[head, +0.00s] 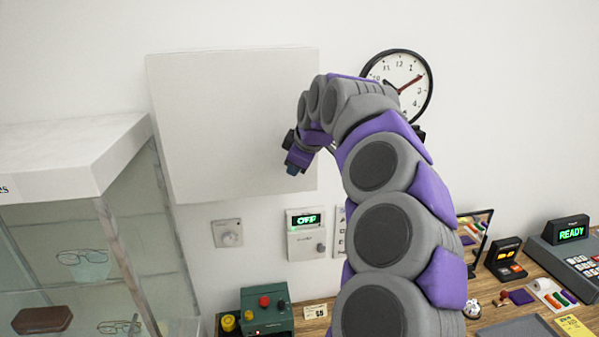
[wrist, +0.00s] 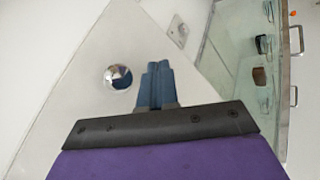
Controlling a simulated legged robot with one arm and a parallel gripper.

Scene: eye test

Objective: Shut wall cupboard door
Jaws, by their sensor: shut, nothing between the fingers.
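The wall cupboard is a plain white box on the wall, and its white door (head: 225,120) faces me in the head view. No open interior shows, but I cannot tell whether the door is fully shut. A round shiny knob (wrist: 118,76) sits on the white door panel (wrist: 85,105) in the wrist view; my arm or gripper seems to hide it in the head view. My gripper (head: 292,169) is in front of the door's lower right part. Its blue fingers (wrist: 157,66) are together and empty, beside the knob, to its right in the wrist view. Contact with the door cannot be told.
A glass display case (head: 75,160) with spectacles stands at left, close to the cupboard. A clock (head: 410,80) hangs at right behind my arm. The wooden counter (head: 540,285) holds several devices.

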